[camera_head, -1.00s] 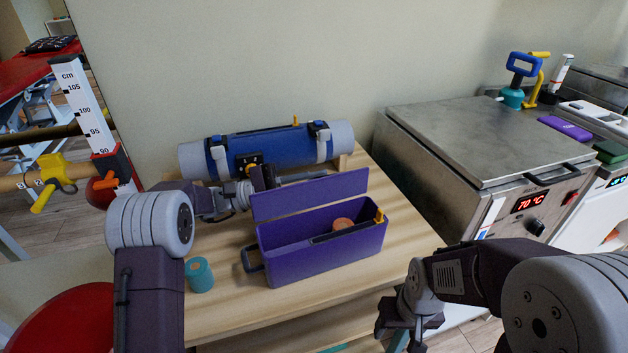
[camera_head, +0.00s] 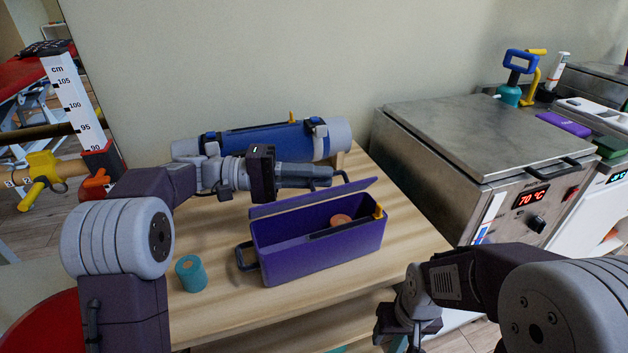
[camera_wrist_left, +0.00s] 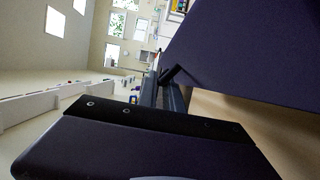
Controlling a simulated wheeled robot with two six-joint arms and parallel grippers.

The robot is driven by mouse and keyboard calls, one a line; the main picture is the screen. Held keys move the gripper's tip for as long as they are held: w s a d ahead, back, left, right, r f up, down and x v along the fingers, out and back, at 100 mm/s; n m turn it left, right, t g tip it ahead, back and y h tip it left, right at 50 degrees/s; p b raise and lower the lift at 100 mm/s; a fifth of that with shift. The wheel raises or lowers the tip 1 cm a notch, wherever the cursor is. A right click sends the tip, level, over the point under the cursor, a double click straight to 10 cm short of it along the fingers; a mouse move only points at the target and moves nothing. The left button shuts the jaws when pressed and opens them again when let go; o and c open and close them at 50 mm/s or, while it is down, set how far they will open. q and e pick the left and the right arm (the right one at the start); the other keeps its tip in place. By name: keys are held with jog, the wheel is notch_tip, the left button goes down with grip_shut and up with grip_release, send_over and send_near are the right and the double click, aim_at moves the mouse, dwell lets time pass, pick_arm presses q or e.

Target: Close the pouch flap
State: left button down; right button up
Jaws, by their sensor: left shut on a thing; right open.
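The purple pouch (camera_head: 320,252) stands on the wooden table with its top partly open. Its long flap (camera_head: 315,198) is hinged along the back edge and tilts over the opening. An orange-brown roll (camera_head: 340,220) shows inside. My left gripper (camera_head: 325,176) is just behind and above the flap, shut on the dark pull loop (camera_head: 344,176) at its edge; the exact contact is small and partly hidden. In the left wrist view the flap (camera_wrist_left: 250,50) fills the upper right, with the dark loop beside the fingertips. My right gripper (camera_head: 408,322) is open and empty, in front of the table.
A blue and grey roll (camera_head: 265,140) lies behind my left arm. A teal cylinder (camera_head: 190,274) stands left of the pouch. A steel heater unit (camera_head: 470,140) is at the right. The table right of the pouch (camera_head: 415,240) is clear.

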aim_at(317, 197)
pick_arm(q)
jog(key=shift+s+d+f+m+y+b, duration=0.1)
jog(key=shift+s+d+m+y+b, duration=0.1)
jog(key=shift+s+m+y+b, duration=0.45)
jog(key=m+b, duration=0.1)
jog(key=b, duration=0.1)
jog(key=s+m+t+y+b, duration=0.1)
jog(key=m+b, duration=0.1)
jog(key=s+d+m+b, duration=0.1)
jog(key=m+b, duration=0.1)
jog(key=shift+s+f+t+y, duration=0.2)
jog(key=shift+f+t+y, duration=0.1)
jog(key=shift+f+y, duration=0.1)
jog(key=shift+s+d+f+m+t+y+b, duration=0.1)
jog(key=shift+s+d+m+t+y+b, duration=0.15)
jog(key=shift+m+b, duration=0.5)
jog(key=shift+s+f+m+t+y+b, duration=0.1)
jog(key=shift+s+m+t+b, duration=0.25)
jog(key=shift+b, duration=0.6)
jog(key=c, duration=1.8)
grip_release()
